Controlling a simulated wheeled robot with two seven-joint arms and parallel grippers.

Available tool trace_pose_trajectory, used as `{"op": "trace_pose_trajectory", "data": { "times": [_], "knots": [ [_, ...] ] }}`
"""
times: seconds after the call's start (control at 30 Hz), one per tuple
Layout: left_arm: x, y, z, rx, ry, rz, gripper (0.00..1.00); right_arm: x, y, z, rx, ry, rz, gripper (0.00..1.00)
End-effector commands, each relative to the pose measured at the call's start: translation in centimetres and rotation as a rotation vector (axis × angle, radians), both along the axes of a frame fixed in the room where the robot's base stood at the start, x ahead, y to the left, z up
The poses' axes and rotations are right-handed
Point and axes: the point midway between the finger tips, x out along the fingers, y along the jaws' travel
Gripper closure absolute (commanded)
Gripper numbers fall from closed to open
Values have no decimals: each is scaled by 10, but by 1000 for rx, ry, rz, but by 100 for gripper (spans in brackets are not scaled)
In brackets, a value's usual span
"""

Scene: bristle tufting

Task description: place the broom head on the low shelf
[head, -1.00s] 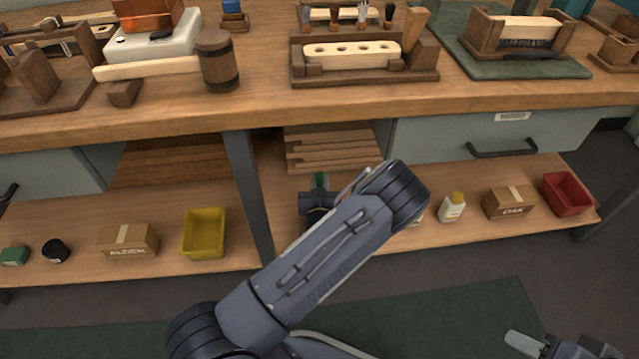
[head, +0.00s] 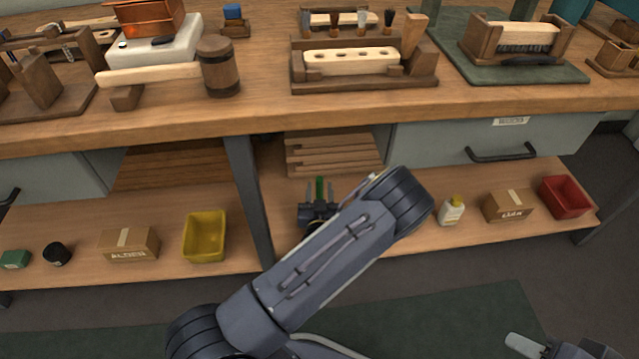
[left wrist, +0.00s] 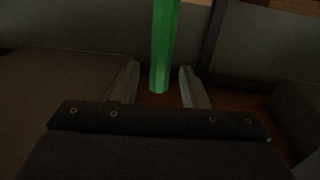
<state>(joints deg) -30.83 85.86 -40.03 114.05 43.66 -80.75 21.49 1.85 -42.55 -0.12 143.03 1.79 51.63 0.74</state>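A narrow green bar (head: 320,187), possibly the broom head, is over the low shelf (head: 160,275) in front of a stack of wooden slats. It also shows in the left wrist view (left wrist: 163,45), between the fingertips, with a gap on each side. Whether it rests on the shelf is unclear. My left gripper (head: 320,193) is low over the shelf, open, with fingers spread on both sides of the bar; it also shows in the left wrist view (left wrist: 160,80). My right gripper (head: 550,345) is partly cut off at the bottom right.
The shelf holds a yellow bin (head: 205,236), an ALDER box (head: 129,243), a white bottle (head: 452,210), another box (head: 508,205) and a red bin (head: 567,197). A bench leg (head: 247,200) stands left of my left gripper. The slat stack (head: 333,153) is behind it.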

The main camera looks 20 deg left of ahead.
Motion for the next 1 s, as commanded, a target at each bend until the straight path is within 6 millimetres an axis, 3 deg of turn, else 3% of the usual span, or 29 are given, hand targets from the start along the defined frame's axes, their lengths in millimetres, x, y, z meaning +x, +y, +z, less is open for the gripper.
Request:
{"op": "trace_pose_trajectory", "data": {
  "times": [0.3, 0.5, 0.67, 0.83, 1.0],
  "knots": [
    [-62, -29, 1, 1, 4, -3, 60, 0, 0, 14, 0, 0, 0, 59],
    [-82, -38, 0, -2, 2, 0, 60, 0, 0, 16, 0, 0, 0, 59],
    [-79, -33, 1, -99, 54, 60, 60, 0, 0, 17, 0, 0, 0, 59],
    [-67, -29, 3, -401, 229, 158, 60, 0, 0, 17, 0, 0, 0, 59],
    [-62, -47, 30, -714, 421, 121, 60, 0, 0, 16, 0, 0, 0, 59]
  ]
}}
